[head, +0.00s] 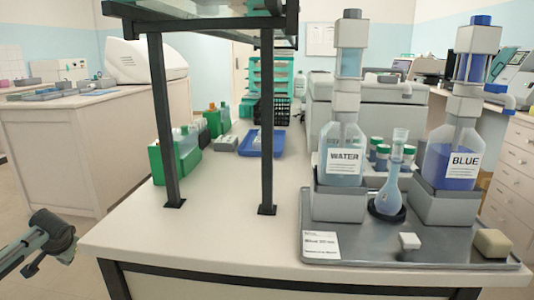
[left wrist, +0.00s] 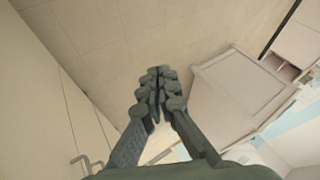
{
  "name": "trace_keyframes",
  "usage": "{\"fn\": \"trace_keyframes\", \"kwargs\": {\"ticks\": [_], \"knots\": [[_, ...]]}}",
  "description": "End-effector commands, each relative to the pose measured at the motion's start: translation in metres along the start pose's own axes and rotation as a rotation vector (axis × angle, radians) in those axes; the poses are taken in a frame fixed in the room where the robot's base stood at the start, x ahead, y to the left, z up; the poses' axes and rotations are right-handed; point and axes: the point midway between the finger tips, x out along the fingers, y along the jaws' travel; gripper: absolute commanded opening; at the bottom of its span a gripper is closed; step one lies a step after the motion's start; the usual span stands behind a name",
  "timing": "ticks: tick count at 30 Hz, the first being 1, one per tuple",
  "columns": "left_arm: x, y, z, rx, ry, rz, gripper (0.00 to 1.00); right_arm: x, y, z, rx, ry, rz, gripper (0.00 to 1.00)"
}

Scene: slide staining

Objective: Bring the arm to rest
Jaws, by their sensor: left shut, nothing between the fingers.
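My left arm comes in at the lower left of the head view, with its dark end (head: 52,236) beside the left front corner of the bench (head: 190,235), apart from it. In the left wrist view my left gripper (left wrist: 157,73) is shut, its two fingers together with nothing between them. Below the fingers are the floor and cabinet sides. My right gripper is in neither view.
A grey tray (head: 400,250) on the bench holds the WATER bottle (head: 343,150), the BLUE bottle (head: 455,165) and a flask (head: 390,195). A dark-framed shelf (head: 161,120) stands on the bench. Another counter (head: 70,140) is at the left, with floor between.

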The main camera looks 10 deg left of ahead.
Motion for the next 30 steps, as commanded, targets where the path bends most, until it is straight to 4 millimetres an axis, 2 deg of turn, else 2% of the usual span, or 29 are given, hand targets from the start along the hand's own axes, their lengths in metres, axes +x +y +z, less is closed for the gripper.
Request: {"fn": "trace_keyframes", "kwargs": {"ticks": [1,3,6,9,15,21,30], "knots": [[0.021,0.005,0.039,0.068,-0.025,-0.029,0.00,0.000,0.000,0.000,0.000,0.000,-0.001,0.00],[0.040,0.007,0.083,0.164,-0.039,-0.068,0.00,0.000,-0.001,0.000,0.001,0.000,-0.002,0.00],[0.058,0.008,0.136,0.291,-0.053,-0.111,0.00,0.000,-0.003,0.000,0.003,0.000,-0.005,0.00],[0.068,0.008,0.179,0.397,-0.064,-0.138,0.00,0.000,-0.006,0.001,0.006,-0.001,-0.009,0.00],[0.076,0.007,0.244,0.568,-0.081,-0.163,0.00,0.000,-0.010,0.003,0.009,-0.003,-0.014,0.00],[0.076,0.005,0.299,0.722,-0.092,-0.172,0.00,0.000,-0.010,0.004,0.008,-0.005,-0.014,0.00],[0.081,0.103,0.350,0.584,-0.116,-0.019,0.00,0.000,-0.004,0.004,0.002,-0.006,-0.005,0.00]]}}
